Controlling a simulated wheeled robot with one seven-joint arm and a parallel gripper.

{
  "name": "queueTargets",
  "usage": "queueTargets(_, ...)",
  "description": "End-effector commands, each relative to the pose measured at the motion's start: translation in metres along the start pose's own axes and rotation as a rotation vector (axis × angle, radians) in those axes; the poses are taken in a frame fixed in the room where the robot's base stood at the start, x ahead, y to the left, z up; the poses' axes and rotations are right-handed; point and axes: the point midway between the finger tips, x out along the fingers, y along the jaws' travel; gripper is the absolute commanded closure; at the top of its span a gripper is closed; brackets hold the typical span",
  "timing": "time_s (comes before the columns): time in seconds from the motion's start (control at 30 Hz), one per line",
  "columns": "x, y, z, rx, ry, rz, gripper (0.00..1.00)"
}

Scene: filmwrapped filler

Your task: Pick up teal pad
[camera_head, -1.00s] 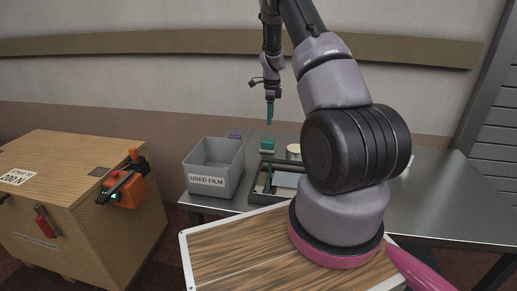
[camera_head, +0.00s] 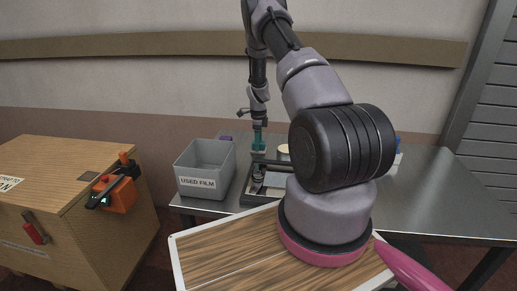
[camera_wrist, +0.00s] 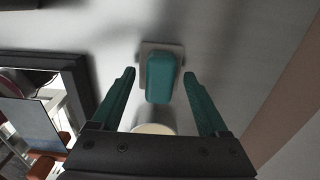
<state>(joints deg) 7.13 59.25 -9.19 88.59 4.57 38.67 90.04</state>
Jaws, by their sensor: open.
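The teal pad (camera_wrist: 161,77) is a rounded block on a pale square base (camera_wrist: 147,47) on the metal table, seen in the wrist view. My gripper (camera_wrist: 160,78) is open, with one teal finger to the left of the pad and one to the right. A gap shows on both sides of the pad, and neither finger visibly touches it. In the head view my gripper (camera_head: 259,143) is low over the back of the table, and the pad cannot be told apart from the teal fingers there.
A grey bin (camera_head: 205,169) labelled USED FILM stands left of the gripper. A dark-framed tray (camera_head: 247,191) lies in front of it. A cream round thing (camera_head: 283,152) is close on the right. A wooden crate (camera_head: 75,215) with an orange tool (camera_head: 117,196) is at the left.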

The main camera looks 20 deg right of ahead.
Motion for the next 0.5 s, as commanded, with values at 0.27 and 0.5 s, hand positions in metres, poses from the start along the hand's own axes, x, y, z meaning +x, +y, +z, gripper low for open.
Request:
queueTargets(0.27,0.0065,-0.0004,-0.0003,0.000,0.000,-0.001,0.22)
queueTargets(0.5,0.0064,-0.0002,-0.0002,0.000,0.000,-0.001,1.00)
